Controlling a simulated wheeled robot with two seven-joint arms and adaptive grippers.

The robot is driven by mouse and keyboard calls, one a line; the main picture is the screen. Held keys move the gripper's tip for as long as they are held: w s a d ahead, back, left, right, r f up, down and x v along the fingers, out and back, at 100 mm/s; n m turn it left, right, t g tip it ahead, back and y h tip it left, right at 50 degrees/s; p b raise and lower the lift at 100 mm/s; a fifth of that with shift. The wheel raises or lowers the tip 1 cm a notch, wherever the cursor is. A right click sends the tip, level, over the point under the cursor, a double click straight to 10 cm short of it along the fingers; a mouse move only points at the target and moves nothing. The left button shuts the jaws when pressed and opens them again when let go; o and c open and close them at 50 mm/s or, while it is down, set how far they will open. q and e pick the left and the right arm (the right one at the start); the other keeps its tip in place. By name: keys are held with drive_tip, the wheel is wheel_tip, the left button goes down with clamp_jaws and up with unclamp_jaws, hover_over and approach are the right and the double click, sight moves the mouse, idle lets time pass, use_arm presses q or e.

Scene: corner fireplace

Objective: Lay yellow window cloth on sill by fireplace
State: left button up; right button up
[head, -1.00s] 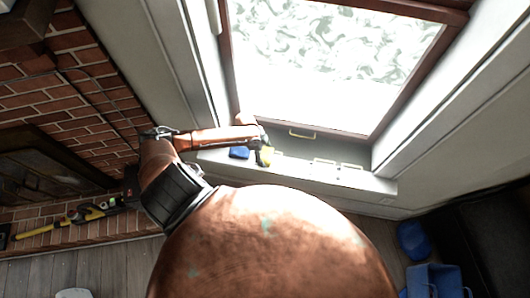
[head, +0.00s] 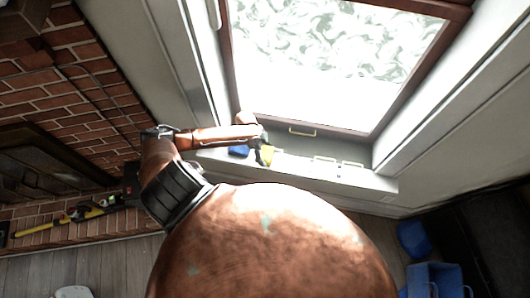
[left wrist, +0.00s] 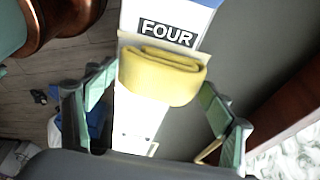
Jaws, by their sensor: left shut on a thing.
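The folded yellow cloth (head: 267,155) is at the white window sill (head: 290,167), near its left end. In the left wrist view the cloth (left wrist: 163,76) is a thick folded pad lying between the two green-padded fingers of my left gripper (left wrist: 160,80). My left gripper (head: 263,149) is shut on the cloth. In the head view the gripper and arm cover part of it. I cannot tell whether the cloth touches the sill. My right gripper is not in view.
A blue object (head: 239,151) sits on the sill left of the cloth. A label reading FOUR (left wrist: 167,34) lies beyond the cloth. The window (head: 330,70) rises behind. The brick fireplace (head: 85,100) is left, with a yellow tool (head: 50,226) below. Blue containers (head: 433,278) stand lower right.

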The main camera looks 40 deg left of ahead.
use_arm(q)
drive_tip(key=shift+f, duration=0.25)
drive_tip(key=shift+f, duration=0.3)
drive_tip(key=o, duration=1.1)
drive_tip(key=shift+c, duration=0.2)
drive_tip(key=shift+r, duration=0.1)
drive_tip(key=v, duration=1.2)
